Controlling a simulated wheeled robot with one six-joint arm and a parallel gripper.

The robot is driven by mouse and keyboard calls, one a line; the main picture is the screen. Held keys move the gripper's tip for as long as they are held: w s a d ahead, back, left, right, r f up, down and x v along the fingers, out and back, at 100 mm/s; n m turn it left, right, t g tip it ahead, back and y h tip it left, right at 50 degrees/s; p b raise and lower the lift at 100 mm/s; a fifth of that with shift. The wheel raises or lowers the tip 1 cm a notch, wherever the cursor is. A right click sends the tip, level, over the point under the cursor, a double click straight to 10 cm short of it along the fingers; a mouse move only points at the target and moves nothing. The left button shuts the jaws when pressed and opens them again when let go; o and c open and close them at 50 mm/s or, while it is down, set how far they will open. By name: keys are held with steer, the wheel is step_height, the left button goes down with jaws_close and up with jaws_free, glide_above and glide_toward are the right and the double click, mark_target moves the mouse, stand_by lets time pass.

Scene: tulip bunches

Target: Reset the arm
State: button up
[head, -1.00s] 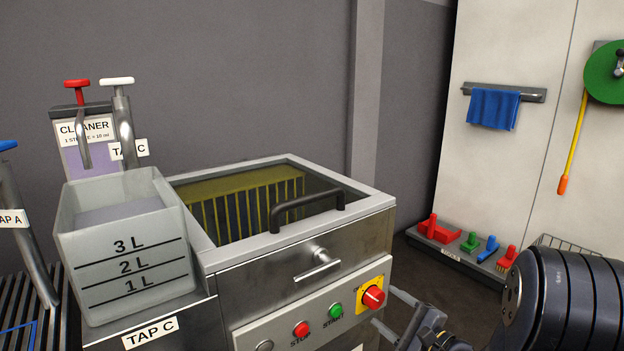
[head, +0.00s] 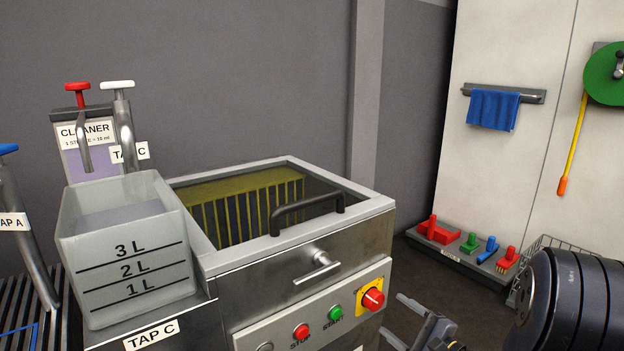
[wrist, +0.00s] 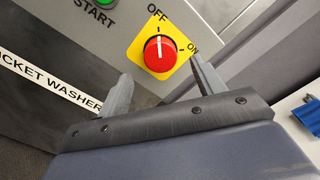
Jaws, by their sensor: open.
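My gripper (wrist: 162,88) is open and empty in the wrist view, its two grey fingers apart. The red rotary knob (wrist: 160,53) on its yellow plate shows beyond and between the fingertips, its white mark pointing towards OFF. I cannot tell the exact gap between fingers and knob. In the head view the knob (head: 373,299) sits at the right of the washer's front panel. Part of my gripper (head: 425,331) shows low beside the panel, and my dark arm fills the lower right corner.
The washer (head: 310,268) has a black handle on its lid and red and green buttons. A clear measuring container (head: 128,255) stands left, by the taps. Coloured brushes (head: 468,242) lie on a shelf near a wire basket (head: 540,250). Dark floor shows between.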

mark_target(378, 302)
steer(key=b+x, duration=0.1)
steer(key=x, duration=0.4)
steer(key=shift+a+f, duration=0.1)
steer(key=shift+s+r+m+p, duration=0.1)
steer(key=shift+r+m+p, duration=0.25)
steer(key=shift+p, duration=0.45)
steer(key=m+p, duration=0.5)
steer(key=p, duration=0.2)
steer(key=shift+p, duration=0.35)
steer(key=m+p, duration=0.4)
steer(key=p, duration=0.1)
steer(key=shift+d+m, duration=0.2)
steer(key=shift+m, duration=0.05)
steer(key=m+p, duration=0.5)
steer(key=shift+f+v, duration=0.15)
steer(key=shift+v, duration=0.95)
steer(key=shift+f+v, duration=0.1)
steer(key=shift+v, duration=1)
